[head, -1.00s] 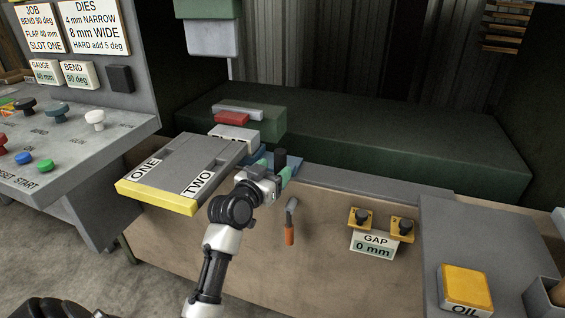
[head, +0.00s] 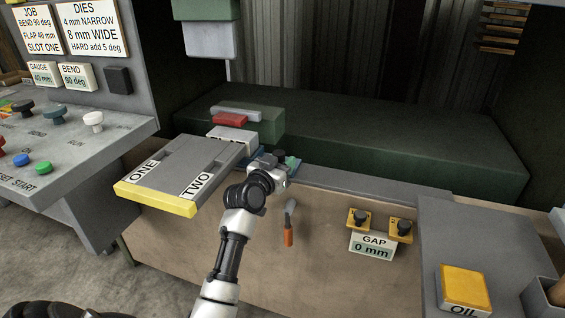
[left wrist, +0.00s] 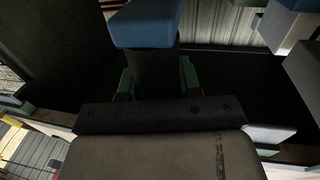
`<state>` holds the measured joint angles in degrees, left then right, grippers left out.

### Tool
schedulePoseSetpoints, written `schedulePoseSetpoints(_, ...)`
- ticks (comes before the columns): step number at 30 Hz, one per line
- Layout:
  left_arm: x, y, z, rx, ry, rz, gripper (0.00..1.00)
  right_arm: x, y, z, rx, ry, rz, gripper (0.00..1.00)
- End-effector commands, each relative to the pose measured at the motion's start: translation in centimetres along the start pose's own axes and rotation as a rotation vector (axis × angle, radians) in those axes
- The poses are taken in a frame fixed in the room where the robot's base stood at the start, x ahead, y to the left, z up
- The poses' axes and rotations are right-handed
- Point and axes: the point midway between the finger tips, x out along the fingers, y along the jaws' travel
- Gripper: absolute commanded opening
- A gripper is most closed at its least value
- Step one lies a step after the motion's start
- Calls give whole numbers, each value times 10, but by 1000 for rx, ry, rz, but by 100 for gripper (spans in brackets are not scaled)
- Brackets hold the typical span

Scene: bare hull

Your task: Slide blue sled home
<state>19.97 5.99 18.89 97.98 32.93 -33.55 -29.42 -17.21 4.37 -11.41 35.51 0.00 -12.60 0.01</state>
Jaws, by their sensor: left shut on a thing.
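The blue sled (head: 255,165) shows in part in the head view, low beside the grey slotted plate, mostly hidden behind my left gripper (head: 284,161). In the left wrist view a blue block (left wrist: 148,24) sits at the far end of a dark upright post (left wrist: 155,72). The green fingertips of my left gripper (left wrist: 157,78) stand on both sides of this post and are shut on it. It appears to be the sled's handle. My right gripper is not in view.
The grey plate marked ONE and TWO (head: 178,163) has a yellow front edge, left of my gripper. A red block (head: 230,119) and a white block (head: 232,135) lie behind.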

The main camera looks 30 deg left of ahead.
Motion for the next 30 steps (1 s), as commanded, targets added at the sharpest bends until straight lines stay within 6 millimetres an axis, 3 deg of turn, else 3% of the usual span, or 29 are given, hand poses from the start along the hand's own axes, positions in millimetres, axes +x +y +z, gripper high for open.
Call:
schedulePoseSetpoints(3,0,0,0,0,0,0,0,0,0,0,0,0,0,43)
schedulePoseSetpoints(7,-1,-3,1,1,-1,-1,0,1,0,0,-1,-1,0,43)
schedulePoseSetpoints(16,-8,-42,2,5,-1,-3,0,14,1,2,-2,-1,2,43)
schedulePoseSetpoints(26,-9,-46,-1,2,1,-4,0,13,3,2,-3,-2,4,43)
schedulePoseSetpoints(27,-9,-46,-1,2,1,-5,40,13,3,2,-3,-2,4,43)
schedulePoseSetpoints(30,-9,-46,-1,2,1,-4,55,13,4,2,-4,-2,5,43)
